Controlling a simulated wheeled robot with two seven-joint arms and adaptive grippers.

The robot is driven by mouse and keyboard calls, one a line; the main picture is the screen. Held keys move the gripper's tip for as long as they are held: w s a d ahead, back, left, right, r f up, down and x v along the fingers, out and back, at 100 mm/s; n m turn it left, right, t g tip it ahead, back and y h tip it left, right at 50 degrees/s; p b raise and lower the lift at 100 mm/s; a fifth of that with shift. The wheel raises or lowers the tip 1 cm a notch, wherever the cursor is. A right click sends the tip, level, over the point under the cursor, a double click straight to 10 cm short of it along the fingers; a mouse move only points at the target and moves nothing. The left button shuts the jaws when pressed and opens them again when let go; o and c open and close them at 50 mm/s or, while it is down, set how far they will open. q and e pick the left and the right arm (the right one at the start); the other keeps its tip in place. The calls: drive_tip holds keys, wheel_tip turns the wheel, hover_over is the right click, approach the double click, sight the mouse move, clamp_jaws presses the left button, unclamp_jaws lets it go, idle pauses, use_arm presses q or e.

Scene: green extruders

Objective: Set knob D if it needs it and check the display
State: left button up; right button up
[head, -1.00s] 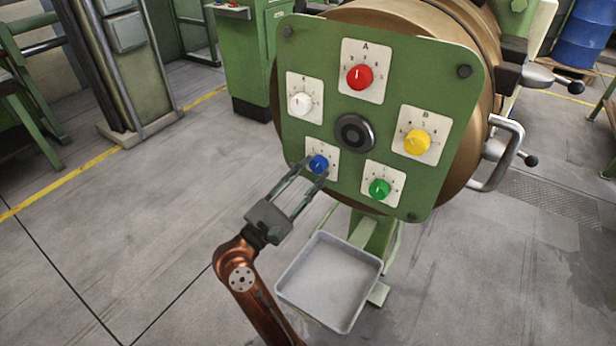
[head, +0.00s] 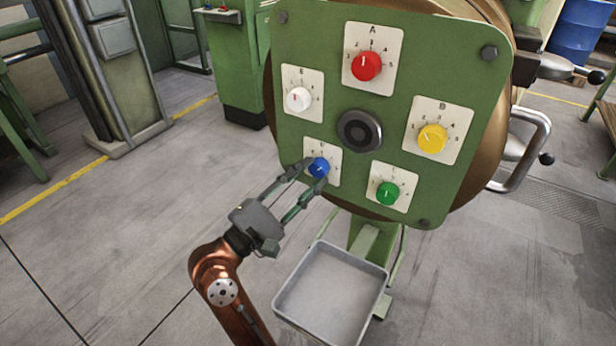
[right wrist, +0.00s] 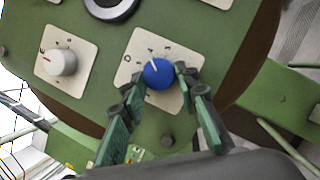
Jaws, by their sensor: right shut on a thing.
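Knob D is the blue knob (head: 319,167) at the lower left of the green panel (head: 330,60), on a cream scale plate. It also shows in the right wrist view (right wrist: 158,74), where its white pointer line tips up and slightly left. My right gripper (head: 308,174) is shut on this knob, one finger on each side. In the right wrist view its fingertips (right wrist: 157,84) flank the knob. The fingers hide part of the scale plate in the head view. My left gripper is in neither view. I cannot make out a display.
The panel also carries a red knob (head: 366,66), a yellow knob (head: 432,138), a green knob (head: 388,193), a white knob (head: 298,99) and a black round centre piece (head: 360,131). A grey tray (head: 377,329) stands below. The floor to the left is clear.

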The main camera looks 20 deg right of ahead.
idle(0.3)
drive_tip(key=o, duration=1.1)
drive_tip(key=shift+o, duration=0.2)
drive_tip(key=shift+a, duration=0.1)
drive_tip(key=v, duration=0.7)
drive_tip(key=shift+a, duration=0.1)
